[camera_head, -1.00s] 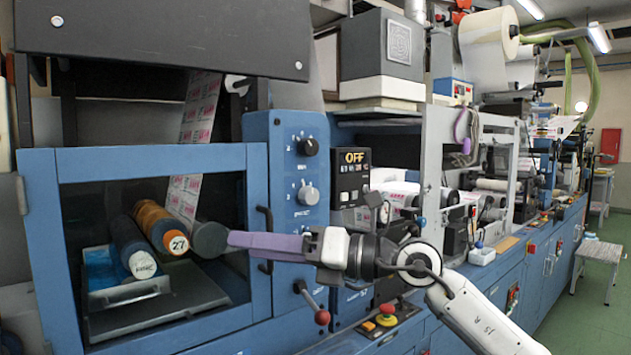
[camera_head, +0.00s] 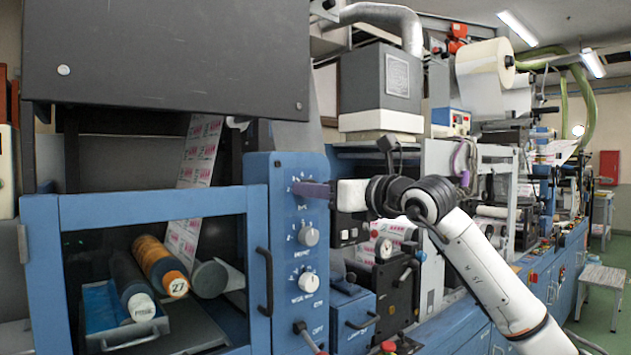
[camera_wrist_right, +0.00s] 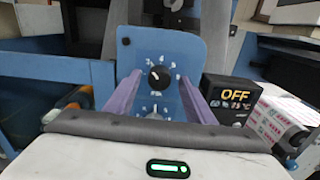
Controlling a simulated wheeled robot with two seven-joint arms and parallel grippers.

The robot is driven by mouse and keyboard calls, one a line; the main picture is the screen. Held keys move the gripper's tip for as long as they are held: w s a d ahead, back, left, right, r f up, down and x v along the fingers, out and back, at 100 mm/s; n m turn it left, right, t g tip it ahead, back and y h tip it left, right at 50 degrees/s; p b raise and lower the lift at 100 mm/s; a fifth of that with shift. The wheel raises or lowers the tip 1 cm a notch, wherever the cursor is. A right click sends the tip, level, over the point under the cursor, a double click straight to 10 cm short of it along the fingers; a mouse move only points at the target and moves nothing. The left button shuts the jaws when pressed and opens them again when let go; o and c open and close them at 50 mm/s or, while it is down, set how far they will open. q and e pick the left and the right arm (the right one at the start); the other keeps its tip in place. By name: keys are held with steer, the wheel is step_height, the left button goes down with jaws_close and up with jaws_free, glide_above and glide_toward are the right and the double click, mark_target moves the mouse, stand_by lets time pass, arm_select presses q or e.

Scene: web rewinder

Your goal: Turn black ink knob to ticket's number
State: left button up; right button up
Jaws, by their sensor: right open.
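The black ink knob (camera_wrist_right: 158,77) sits near the top of the blue control panel (camera_wrist_right: 172,50), with printed scale marks around it. A white line shows on the knob, but its exact setting is too small to read. My right gripper (camera_wrist_right: 160,79) is open, its two purple fingers spread left and right of the knob; I cannot tell if they touch it. No ticket can be made out for certain. My left gripper is not in view.
Grey-white knobs (camera_head: 308,236) sit below on the same panel. A blue-framed window (camera_head: 160,206) at left encloses rollers, one labelled 27 (camera_head: 177,288).

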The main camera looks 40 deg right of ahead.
steer(key=shift+w, duration=0.65)
steer(key=c, duration=1.1)
steer(key=shift+o, duration=0.2)
steer(key=shift+a, duration=0.1)
